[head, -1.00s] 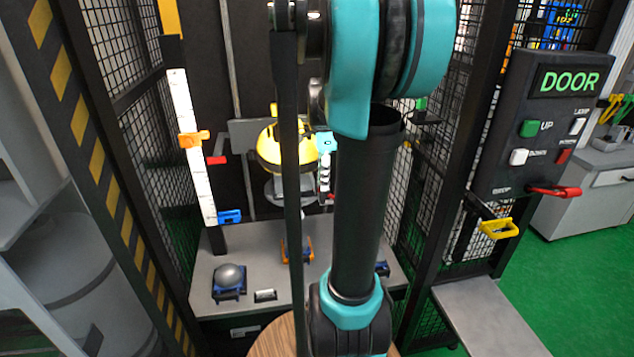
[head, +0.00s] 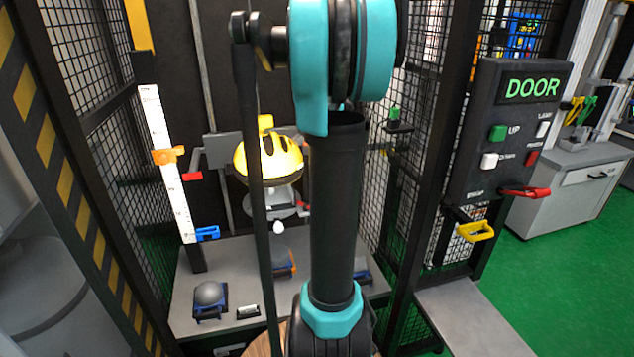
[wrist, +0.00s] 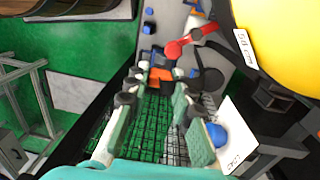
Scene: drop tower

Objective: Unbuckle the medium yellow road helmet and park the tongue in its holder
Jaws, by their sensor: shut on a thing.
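The yellow helmet (head: 285,157) sits on a grey headform (head: 285,198) inside the tower, partly hidden behind my arm's thin link. Its shell fills the upper right of the wrist view (wrist: 275,40), with a white size label on its edge. My gripper (wrist: 162,84) shows in the wrist view beside and below the helmet. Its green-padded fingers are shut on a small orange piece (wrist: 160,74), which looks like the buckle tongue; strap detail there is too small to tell. A red part (wrist: 178,48) lies just past the fingertips. The head view hides my gripper behind my arm.
A white scale post (head: 165,160) with an orange slider stands left. The base plate (head: 235,262) carries a grey dome (head: 208,294) and other anvils. Mesh walls flank the tower. A DOOR control panel (head: 513,130) and yellow handle (head: 475,231) are at right.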

